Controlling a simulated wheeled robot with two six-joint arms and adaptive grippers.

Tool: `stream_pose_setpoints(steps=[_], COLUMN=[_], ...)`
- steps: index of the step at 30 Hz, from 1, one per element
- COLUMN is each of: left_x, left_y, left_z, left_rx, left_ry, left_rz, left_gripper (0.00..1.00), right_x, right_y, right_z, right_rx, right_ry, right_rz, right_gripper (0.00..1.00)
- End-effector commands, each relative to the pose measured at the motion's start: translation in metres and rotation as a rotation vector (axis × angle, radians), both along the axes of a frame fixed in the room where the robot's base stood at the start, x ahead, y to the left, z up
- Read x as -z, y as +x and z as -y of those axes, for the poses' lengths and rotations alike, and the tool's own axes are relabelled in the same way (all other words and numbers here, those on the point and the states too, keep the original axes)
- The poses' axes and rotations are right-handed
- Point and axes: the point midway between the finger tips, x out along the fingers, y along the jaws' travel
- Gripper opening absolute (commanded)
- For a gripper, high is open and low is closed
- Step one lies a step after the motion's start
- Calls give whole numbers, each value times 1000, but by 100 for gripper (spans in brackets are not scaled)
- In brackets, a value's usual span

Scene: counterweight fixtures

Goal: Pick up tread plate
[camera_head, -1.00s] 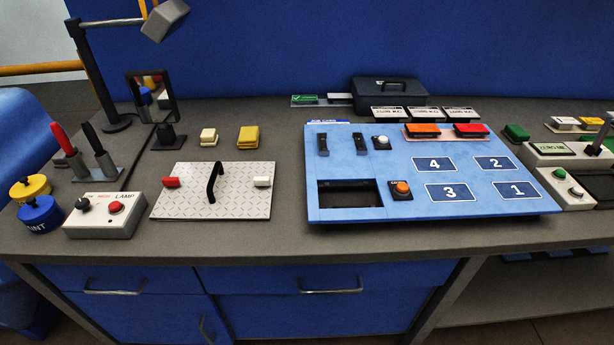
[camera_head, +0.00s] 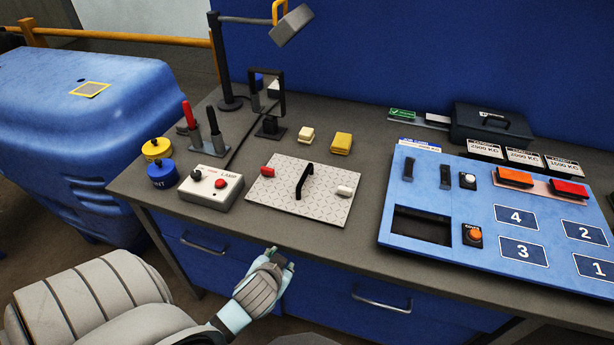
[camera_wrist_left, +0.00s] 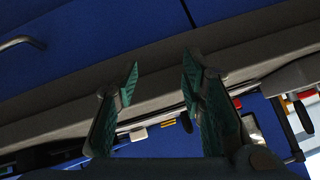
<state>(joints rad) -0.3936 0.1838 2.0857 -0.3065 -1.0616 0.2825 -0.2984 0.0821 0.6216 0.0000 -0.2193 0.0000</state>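The tread plate (camera_head: 322,204) is a light grey diamond-pattern sheet with a black handle (camera_head: 305,182) standing at its middle. My right gripper is not in view.
A blue panel (camera_head: 470,205) with an opening lies to the right. Small cream and yellow blocks (camera_head: 341,143) sit behind. The counter's front edge (camera_head: 290,223) is close to my gripper.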

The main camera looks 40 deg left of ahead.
Motion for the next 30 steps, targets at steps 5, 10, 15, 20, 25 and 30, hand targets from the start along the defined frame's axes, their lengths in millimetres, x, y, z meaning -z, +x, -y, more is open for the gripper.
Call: stream_pose_setpoints(steps=[5,10,15,20,25,30], left_x=[-63,-87,-87,-74,-68,-66], left_y=[55,102,136,171,190,212], left_z=[-27,-38,-50,-67,-76,-90], left_rx=[-32,22,44,44,44,43], left_ry=[103,177,193,191,190,191], left_rz=[253,441,487,484,484,483], left_gripper=[37,37,37,37,37,37], right_x=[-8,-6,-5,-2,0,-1], right_y=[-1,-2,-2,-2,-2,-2], right_z=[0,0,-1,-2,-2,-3], right_rx=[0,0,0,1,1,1], right_ry=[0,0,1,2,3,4], right_rz=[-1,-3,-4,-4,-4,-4], right_gripper=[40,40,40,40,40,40])
